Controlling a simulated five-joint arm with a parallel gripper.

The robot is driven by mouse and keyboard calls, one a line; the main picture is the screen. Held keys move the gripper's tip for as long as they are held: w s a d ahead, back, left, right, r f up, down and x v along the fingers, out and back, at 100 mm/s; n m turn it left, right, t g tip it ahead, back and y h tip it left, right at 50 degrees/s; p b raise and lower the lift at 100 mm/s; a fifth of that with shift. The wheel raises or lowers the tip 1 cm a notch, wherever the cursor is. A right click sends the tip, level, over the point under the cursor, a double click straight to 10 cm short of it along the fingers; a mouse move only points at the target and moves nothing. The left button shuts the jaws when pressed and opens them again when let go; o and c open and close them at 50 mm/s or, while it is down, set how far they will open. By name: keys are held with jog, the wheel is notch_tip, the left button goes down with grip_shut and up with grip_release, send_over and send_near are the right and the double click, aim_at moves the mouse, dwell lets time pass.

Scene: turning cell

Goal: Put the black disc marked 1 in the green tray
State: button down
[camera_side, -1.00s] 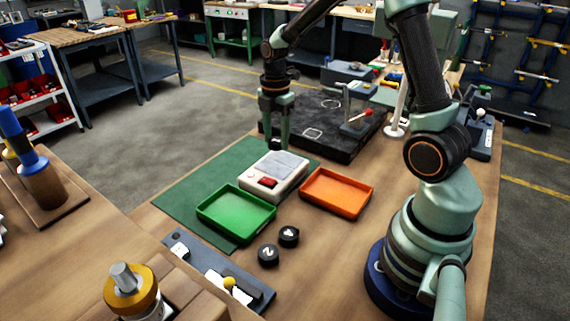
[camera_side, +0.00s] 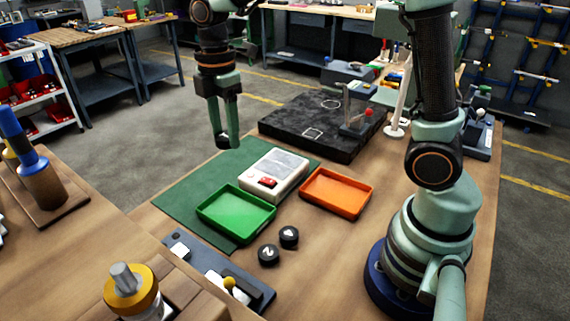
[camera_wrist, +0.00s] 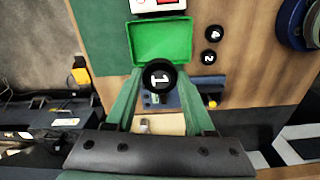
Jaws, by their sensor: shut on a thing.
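My gripper (camera_side: 228,143) is shut on the black disc marked 1 (camera_wrist: 159,76); the white 1 faces the camera in the wrist view. In the side view the disc is a small dark shape between the fingertips, and its mark cannot be read. My gripper holds it in the air, above and behind the green tray (camera_side: 222,228). The green tray is empty and lies on the green mat; it also shows in the wrist view (camera_wrist: 185,48), just beyond the disc.
Two other black discs, marked 2 (camera_side: 268,255) and 4 (camera_side: 289,236), lie right of the green tray. An orange tray (camera_side: 352,207) and a white device with a red button (camera_side: 284,166) stand nearby. A dark slab (camera_side: 290,128) lies behind.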

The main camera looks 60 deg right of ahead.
notch_tip(320, 180, down, 20)
jog(key=shift+r, duration=0.15)
dwell(0.3)
jog(key=shift+c, duration=1.3)
grip_release()
notch_tip(320, 180, up, 12)
notch_tip(320, 180, up, 8)
jog(key=f+m+t, duration=0.1)
jog(key=m+t, duration=0.1)
jog(key=m, duration=0.4)
send_over(237, 214)
jog(key=s+d, duration=0.3)
jog(key=s, duration=0.1)
jog(key=s+d+r+m+t, duration=0.2)
jog(key=s+r+m+t, duration=0.1)
jog(key=s+m, duration=0.4)
jog(key=shift+d+r+m+t, duration=0.25)
jog(key=shift+r+m, duration=0.6)
jog(key=shift+m, duration=0.75)
